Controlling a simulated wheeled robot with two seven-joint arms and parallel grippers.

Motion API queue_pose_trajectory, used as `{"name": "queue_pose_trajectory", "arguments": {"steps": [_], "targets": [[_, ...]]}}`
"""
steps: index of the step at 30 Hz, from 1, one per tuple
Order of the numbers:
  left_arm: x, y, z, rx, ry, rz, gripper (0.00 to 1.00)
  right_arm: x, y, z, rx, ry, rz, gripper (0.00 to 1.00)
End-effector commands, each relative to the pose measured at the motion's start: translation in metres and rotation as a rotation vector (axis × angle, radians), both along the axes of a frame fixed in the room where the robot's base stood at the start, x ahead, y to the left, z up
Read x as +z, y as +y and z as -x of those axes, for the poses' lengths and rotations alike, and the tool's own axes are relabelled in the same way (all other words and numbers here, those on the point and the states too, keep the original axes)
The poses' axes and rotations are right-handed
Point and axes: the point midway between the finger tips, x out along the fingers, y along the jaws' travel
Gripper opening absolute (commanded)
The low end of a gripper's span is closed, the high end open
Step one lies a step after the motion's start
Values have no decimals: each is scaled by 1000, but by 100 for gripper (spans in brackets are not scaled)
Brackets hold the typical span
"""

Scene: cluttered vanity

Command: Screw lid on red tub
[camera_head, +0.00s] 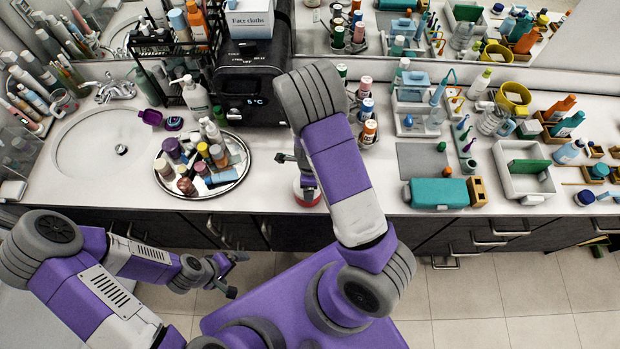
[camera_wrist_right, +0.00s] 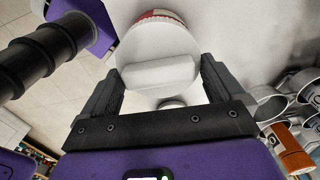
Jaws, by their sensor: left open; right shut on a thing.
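The red tub (camera_head: 307,195) stands near the front edge of the counter, mostly hidden behind my right arm in the head view. Its red side also shows at the top of the right wrist view (camera_wrist_right: 152,15). A round white lid (camera_wrist_right: 145,46) with a raised bar covers the tub in that view; I cannot tell whether it is threaded on. My right gripper (camera_wrist_right: 158,74) is shut on the lid's bar, with one finger at each end. My left gripper (camera_head: 230,275) is open and empty in front of the counter, below its edge.
A round tray (camera_head: 240,178) crowded with bottles lies left of the tub. A black box (camera_head: 250,85) stands behind it. Small bottles (camera_head: 366,105) stand to the right, and a teal case (camera_head: 438,193) lies farther right. Some bare counter lies beside the tub.

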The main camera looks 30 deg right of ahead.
Motion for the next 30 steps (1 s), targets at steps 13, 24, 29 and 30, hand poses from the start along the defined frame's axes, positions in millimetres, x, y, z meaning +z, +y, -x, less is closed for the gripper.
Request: {"name": "queue_pose_trajectory", "arguments": {"steps": [13, 24, 29, 30], "targets": [[12, 0, 0, 0, 0, 0, 100, 3, 1, 0, -168, 0, 0, 58], [22, 0, 0, 0, 0, 0, 100, 0, 3, 1, -424, -2, 0, 58], [24, 0, 0, 0, 0, 0, 100, 1, 3, 2, -440, -2, 0, 58], [27, 0, 0, 0, 0, 0, 100, 2, 3, 2, -474, -2, 1, 58]]}}
